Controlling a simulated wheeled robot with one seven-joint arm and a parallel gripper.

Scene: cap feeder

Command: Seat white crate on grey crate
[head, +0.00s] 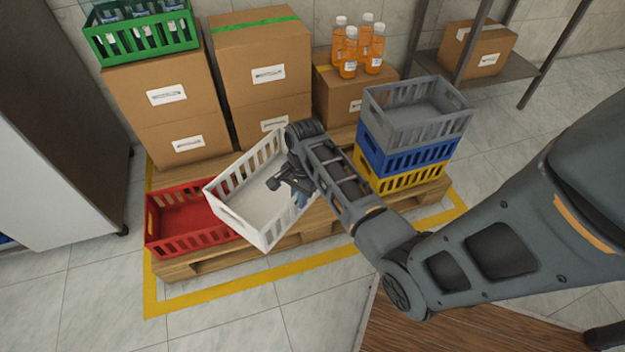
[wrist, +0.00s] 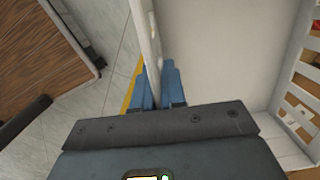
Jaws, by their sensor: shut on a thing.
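The white crate (head: 240,205) is empty and tilted in the head view, beside and partly over the red crate's right end. My gripper (head: 300,197) is shut on its right-hand wall. In the wrist view the blue fingers of my gripper (wrist: 159,88) pinch the wall of the white crate (wrist: 225,50), one on each side. The grey crate (head: 415,112) is empty and sits on top of a stack at the right, apart from the white crate. Whether the white crate's underside touches anything is hidden.
Under the grey crate are a blue crate (head: 400,158) and a yellow crate (head: 405,181). A red crate (head: 190,240) stands at the pallet's left. Cardboard boxes (head: 262,65), orange bottles (head: 349,60) and a green crate (head: 150,42) stand behind. A metal shelf (head: 520,68) is at the right.

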